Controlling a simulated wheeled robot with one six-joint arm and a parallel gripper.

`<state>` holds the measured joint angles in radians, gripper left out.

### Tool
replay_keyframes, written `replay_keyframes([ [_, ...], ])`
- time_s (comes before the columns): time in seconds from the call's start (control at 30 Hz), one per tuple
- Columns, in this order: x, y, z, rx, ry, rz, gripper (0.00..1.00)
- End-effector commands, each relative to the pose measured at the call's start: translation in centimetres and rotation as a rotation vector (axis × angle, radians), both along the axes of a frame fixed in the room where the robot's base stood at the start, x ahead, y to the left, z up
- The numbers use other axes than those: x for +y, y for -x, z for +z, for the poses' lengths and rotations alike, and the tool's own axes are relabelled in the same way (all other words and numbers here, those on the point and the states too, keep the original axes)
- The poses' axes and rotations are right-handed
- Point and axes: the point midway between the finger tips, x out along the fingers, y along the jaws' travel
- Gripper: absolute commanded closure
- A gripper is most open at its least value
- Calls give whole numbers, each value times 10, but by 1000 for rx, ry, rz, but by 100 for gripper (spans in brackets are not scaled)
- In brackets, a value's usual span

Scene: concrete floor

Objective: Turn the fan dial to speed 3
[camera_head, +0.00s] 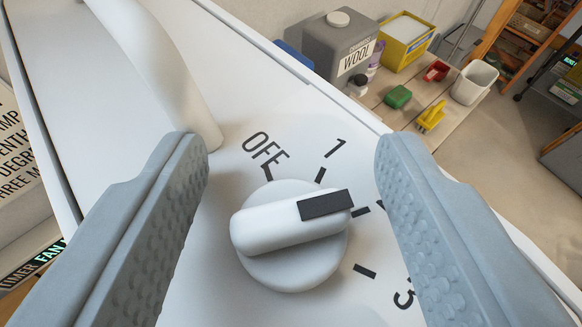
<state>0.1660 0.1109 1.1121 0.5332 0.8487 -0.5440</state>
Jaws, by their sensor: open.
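The white fan dial (282,272) sits on a white panel (240,85) marked OFF, 1 and 3. Its raised handle (262,228) lies nearly level, with its dark pointer mark (326,204) at the right end, close to the tick between those for 1 and 3. That tick's label is hidden behind my right finger. The 3 (404,299) is partly covered by the same finger. My gripper (293,150) is open, its grey fingers on either side of the dial with clear gaps to the handle.
A white curved post (150,60) rises from the panel at upper left, close to my left finger. A lettered panel (20,150) is at far left.

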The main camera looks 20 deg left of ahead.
Motion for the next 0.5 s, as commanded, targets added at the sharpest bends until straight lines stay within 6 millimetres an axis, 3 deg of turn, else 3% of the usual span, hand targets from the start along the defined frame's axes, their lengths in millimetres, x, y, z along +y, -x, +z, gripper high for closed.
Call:
replay_keyframes([
  [0.03,0,0,0,0,0,0,52],
  [0.23,0,0,0,0,0,0,91],
  [0.5,0,0,0,0,-2,-14,92],
])
